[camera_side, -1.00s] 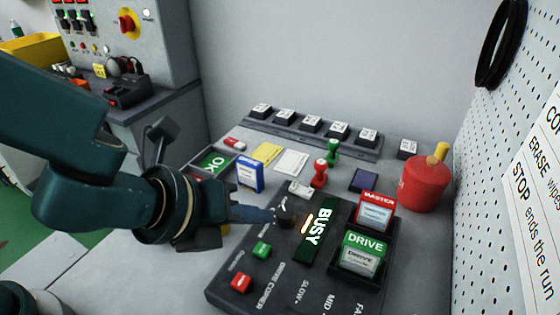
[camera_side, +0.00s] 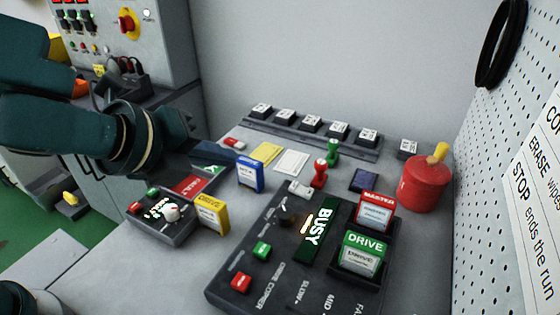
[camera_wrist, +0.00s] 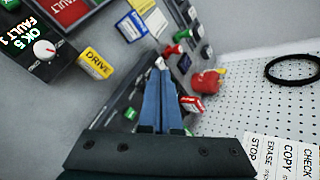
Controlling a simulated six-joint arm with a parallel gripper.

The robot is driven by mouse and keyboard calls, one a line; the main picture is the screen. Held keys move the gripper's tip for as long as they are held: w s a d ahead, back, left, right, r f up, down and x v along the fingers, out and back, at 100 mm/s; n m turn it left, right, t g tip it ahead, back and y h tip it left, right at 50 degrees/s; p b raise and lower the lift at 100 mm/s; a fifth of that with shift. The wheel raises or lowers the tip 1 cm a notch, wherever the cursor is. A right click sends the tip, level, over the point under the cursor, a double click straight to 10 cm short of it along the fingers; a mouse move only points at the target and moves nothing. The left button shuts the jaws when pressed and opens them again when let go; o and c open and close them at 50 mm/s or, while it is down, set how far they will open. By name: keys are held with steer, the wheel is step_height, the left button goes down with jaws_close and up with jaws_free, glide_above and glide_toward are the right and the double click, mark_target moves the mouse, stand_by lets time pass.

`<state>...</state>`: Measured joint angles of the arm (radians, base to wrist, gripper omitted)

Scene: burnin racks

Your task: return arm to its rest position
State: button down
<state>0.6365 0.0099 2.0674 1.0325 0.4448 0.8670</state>
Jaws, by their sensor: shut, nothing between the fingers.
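My gripper (camera_side: 212,153) is shut and empty, raised above the left part of the bench in the side view. In the wrist view its two blue fingers (camera_wrist: 161,100) lie together. The drive copier panel (camera_side: 262,268) has a lit BUSY sign (camera_side: 318,228), a dark knob (camera_side: 287,208), and green and red buttons. A red MASTER cartridge (camera_side: 376,210) and a green DRIVE cartridge (camera_side: 362,254) stand in its slots. My gripper is apart from the panel, to its upper left.
A small tester (camera_side: 165,214) with a white knob, a yellow drive (camera_side: 211,214) and a blue drive (camera_side: 250,174) stand at left. Red and green stamps (camera_side: 319,174) stand mid-bench. A red canister (camera_side: 425,184) is by the pegboard (camera_side: 500,190). The bench front is clear.

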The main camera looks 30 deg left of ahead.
steer(key=s+a+r+n+g+y, duration=0.1)
steer(key=s+a+n+y, duration=0.15)
steer(key=a+n, duration=0.5)
steer(key=s+a+r+n+g+y, duration=0.1)
steer(key=s+a+r+n, duration=0.1)
steer(key=s+a+n, duration=0.35)
steer(key=s+d+f+n+g+h, duration=0.2)
steer(key=s+n, duration=0.4)
steer(key=n, duration=0.7)
steer(key=shift+s+f+n+g, duration=0.3)
steer(key=shift+s+f, duration=0.05)
steer(key=shift+f, duration=0.45)
